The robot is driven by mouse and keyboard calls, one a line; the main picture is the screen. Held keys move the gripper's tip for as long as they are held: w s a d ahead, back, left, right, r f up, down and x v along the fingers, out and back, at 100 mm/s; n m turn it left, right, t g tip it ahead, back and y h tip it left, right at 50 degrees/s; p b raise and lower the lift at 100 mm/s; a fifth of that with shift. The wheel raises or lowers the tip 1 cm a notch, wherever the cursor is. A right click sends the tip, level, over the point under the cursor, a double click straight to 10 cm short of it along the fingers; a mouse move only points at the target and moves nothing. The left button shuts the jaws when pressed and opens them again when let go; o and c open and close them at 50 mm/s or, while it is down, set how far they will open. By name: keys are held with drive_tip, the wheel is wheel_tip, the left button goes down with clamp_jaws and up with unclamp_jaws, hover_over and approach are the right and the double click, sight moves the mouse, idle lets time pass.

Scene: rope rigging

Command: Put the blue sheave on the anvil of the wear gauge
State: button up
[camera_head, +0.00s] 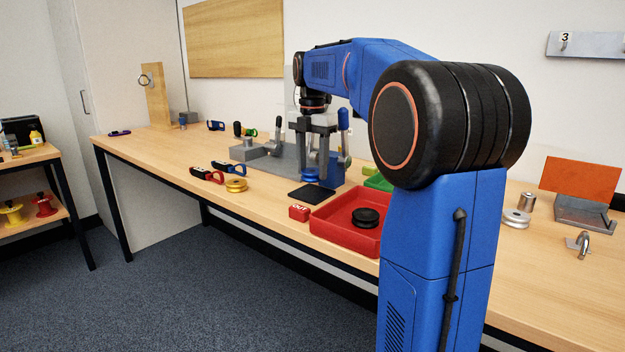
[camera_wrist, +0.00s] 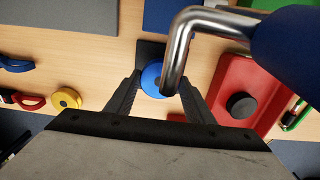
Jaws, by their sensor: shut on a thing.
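The blue sheave (camera_wrist: 152,80) is a small round wheel between the two fingers of my gripper (camera_wrist: 158,104) in the wrist view. My gripper is shut on it. In the head view, my gripper (camera_head: 318,168) points down and the sheave (camera_head: 309,176) shows low between its fingers. A blue-handled lever (camera_head: 343,119) stands close beside my gripper; its bent metal rod (camera_wrist: 180,42) crosses in front of the sheave in the wrist view. It appears to belong to the wear gauge, whose anvil I cannot make out behind the gripper.
A black pad (camera_head: 308,194) lies near the sheave. A red tray (camera_head: 335,236) holding a black sheave (camera_head: 366,217) is to the right, beside a red OUT block (camera_head: 299,213). A yellow sheave (camera_head: 236,185) and red-handled items (camera_head: 207,175) lie left. A grey base (camera_head: 282,160) is behind.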

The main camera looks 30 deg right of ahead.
sight(312, 171)
drive_tip(key=shift+f, duration=1.85)
drive_tip(key=shift+f, duration=0.1)
drive_tip(key=o, duration=1.1)
wheel_tip(312, 171, up, 12)
drive_tip(key=shift+r, duration=0.15)
